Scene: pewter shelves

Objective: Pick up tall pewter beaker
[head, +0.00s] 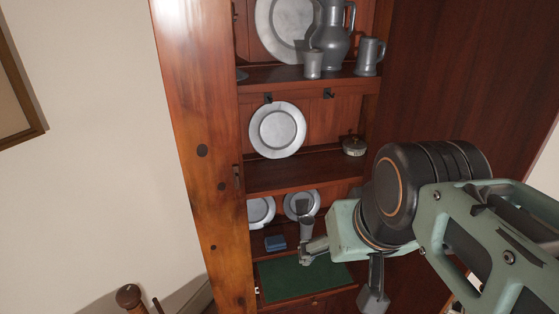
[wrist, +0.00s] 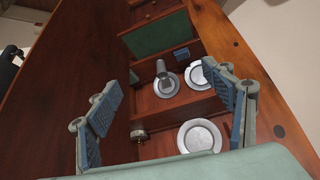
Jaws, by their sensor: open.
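A tall grey pewter beaker (head: 306,229) stands on the lower shelf in front of a small round plate (head: 298,203). It also shows in the wrist view (wrist: 162,73), between the spread fingers and farther away. My gripper (head: 309,250) appears just below and beside the beaker in the head view, partly overlapping its surroundings. In the wrist view my gripper (wrist: 166,86) is open and empty, with blue pads on both fingers. Another small pewter cup (head: 313,64) stands on the top shelf.
The wooden cabinet has a thick left side post (head: 205,150). A blue box (head: 275,242) sits left of the beaker, above a green panel (head: 290,280). Another plate (head: 260,211) leans nearby. A large plate (head: 277,130) and round lidded pot (head: 354,146) occupy the middle shelf.

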